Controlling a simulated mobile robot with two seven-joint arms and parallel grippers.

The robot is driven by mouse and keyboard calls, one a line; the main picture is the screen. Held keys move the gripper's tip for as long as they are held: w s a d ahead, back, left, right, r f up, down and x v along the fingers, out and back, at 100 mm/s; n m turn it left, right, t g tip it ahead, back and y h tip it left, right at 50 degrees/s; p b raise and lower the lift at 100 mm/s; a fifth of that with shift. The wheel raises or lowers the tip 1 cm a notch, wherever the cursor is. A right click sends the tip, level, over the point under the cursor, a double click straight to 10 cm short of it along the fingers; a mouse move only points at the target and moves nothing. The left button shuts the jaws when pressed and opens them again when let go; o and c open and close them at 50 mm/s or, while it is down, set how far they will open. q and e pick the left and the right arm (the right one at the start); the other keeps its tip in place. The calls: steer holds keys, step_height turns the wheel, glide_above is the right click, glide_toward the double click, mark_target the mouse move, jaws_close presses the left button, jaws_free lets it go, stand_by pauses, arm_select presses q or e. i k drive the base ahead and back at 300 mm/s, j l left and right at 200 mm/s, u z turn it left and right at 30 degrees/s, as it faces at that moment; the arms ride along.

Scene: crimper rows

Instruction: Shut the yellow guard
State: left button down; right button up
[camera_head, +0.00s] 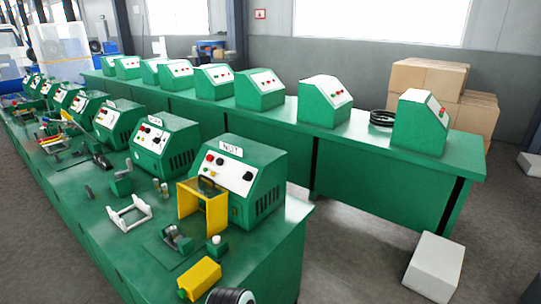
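The yellow guard (217,214) is at the front of the nearest green machine (257,177), which has a white panel marked "NUT". It has two upright yellow sides joined by a bar along the top, and the space between the sides looks open. I cannot tell from this view how it is hinged. Neither of my grippers can be made out in the head view.
A yellow block (203,277), a small metal fixture (178,240) and a white-topped green piece (217,246) are on the bench in front of the guard. A white bracket (130,213) is to the left. More green machines line both benches. A white box (434,266) stands on the floor.

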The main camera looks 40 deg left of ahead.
mark_target(202, 202)
steer(key=i+l+u, duration=0.15)
steer(key=u, duration=0.2)
steer(key=i+l+u, duration=0.7)
steer(key=k+j, duration=0.1)
